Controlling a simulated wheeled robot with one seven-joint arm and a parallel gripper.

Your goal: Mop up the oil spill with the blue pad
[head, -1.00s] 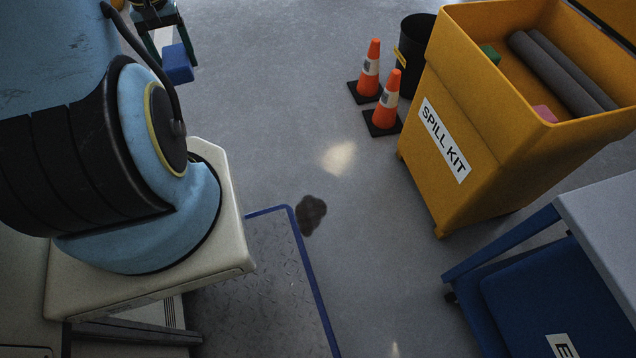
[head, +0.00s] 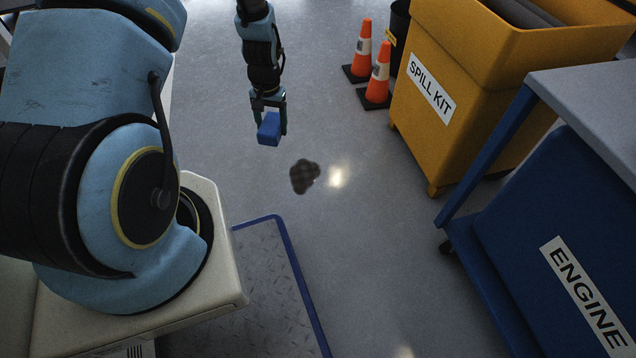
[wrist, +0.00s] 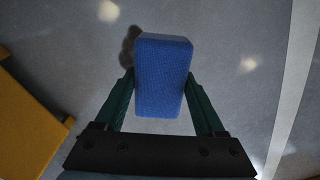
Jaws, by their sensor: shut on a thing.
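My gripper (head: 269,122) is shut on the blue pad (head: 268,130) and holds it above the floor. In the wrist view the blue pad (wrist: 162,75) sits between the two green fingers of my gripper (wrist: 162,98). The oil spill (head: 304,176) is a dark, lobed patch on the grey floor, to the right of the pad and nearer to me in the head view. In the wrist view the oil spill (wrist: 130,48) shows past the pad's upper left edge, partly hidden by the pad.
A yellow spill kit bin (head: 460,110) stands at the right, with two orange cones (head: 378,75) beside it. A blue engine cart (head: 540,230) is at the lower right. A blue-edged metal plate (head: 265,290) lies near my base. The floor around the spill is clear.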

